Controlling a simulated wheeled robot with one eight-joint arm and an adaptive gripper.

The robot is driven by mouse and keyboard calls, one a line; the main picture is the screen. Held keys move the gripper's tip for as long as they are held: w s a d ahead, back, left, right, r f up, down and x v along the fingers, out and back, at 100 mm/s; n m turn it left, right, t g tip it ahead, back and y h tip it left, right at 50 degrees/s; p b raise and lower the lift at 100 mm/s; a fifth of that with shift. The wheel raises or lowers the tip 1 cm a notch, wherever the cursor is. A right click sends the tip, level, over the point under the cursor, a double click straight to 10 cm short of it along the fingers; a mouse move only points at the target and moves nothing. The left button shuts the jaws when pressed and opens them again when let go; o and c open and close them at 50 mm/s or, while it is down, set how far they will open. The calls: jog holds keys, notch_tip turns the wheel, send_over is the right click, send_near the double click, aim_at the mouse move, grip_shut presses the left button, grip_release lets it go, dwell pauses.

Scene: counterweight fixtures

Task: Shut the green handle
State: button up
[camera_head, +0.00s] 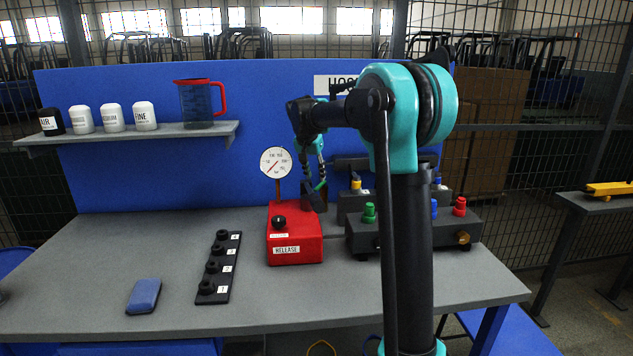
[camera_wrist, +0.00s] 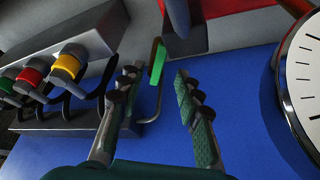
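The green handle (camera_wrist: 158,63) is a small green grip on a bent grey rod. In the wrist view it lies ahead of my fingers, in the gap between them. In the head view a bit of its green (camera_head: 319,186) shows below my gripper, beside the red release box. My gripper (camera_wrist: 155,75) is open and empty, with its two jointed fingers spread wide on either side of the handle. In the head view my gripper (camera_head: 318,170) points down in front of the blue board, and my arm hides part of the area behind it.
The red release box (camera_head: 295,247) with a round gauge (camera_head: 276,162) stands left of the handle. Grey boxes with coloured knobs (camera_head: 369,213) stand to the right. A black numbered strip (camera_head: 219,266) and a blue block (camera_head: 144,296) lie on the bench.

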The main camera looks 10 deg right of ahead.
jog(key=v, duration=0.7)
jog(key=shift+r, duration=0.2)
